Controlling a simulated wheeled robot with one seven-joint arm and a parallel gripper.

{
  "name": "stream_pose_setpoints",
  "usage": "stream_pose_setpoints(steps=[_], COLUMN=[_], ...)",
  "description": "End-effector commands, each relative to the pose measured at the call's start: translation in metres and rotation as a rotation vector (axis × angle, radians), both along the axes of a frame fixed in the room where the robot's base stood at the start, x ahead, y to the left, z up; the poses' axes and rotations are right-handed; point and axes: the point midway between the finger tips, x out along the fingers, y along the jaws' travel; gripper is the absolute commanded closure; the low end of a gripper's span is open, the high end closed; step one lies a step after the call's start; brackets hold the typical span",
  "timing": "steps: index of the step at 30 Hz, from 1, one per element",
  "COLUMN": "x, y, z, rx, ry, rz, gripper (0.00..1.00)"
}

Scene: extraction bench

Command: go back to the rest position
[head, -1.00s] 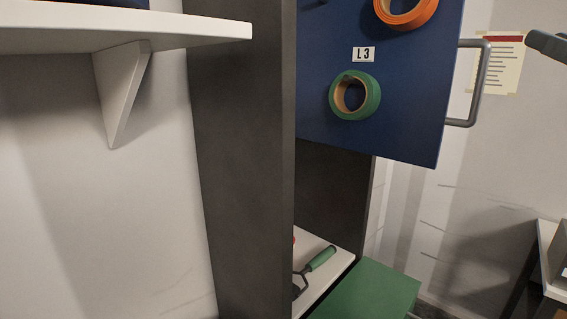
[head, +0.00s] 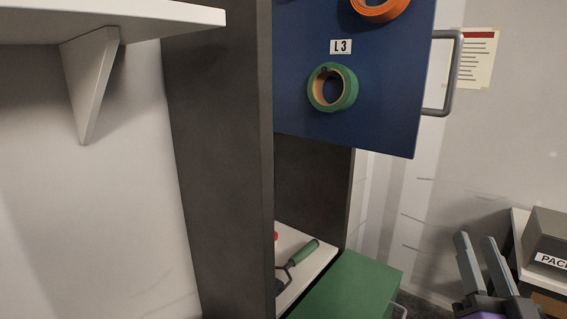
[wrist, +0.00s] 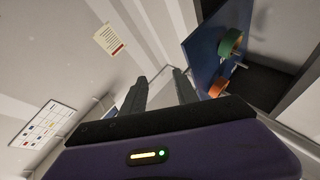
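My gripper (head: 480,262) shows at the lower right of the head view, its two grey fingers pointing up and apart, with nothing between them. In the wrist view the fingers (wrist: 160,92) are also spread and empty, with a purple body below them. The gripper is clear of the blue door (head: 350,110), which stands open to its upper left in the head view. The rest of my arm is outside the head view.
On the door hang a green tape roll (head: 348,88) and an orange one (head: 380,4), beside a grey handle (head: 449,75). A green box (head: 345,285) stands below. A trowel (head: 298,257) lies on a shelf. A grey box (head: 548,240) is at the right. A white shelf (head: 110,12) juts out upper left.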

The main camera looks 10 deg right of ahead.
Motion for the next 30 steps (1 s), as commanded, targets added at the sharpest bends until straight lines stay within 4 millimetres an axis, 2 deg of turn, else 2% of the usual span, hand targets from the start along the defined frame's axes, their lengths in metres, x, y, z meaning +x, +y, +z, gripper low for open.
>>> stream_pose_setpoints(steps=[1, 3, 12, 21, 27, 30], x=[-0.009, -0.022, -0.09, -0.173, -0.231, -0.254], y=[0.013, 0.028, 0.093, 0.151, 0.177, 0.185], z=[-0.021, -0.043, -0.124, -0.188, -0.229, -0.242], rx=[0.004, -0.001, -0.04, -0.088, -0.098, -0.097], ry=[0.029, 0.058, 0.219, 0.437, 0.622, 0.69], rz=[0.004, 0.006, 0.055, 0.17, 0.269, 0.309], gripper=[0.64, 0.64, 0.64, 0.64, 0.64, 0.64])
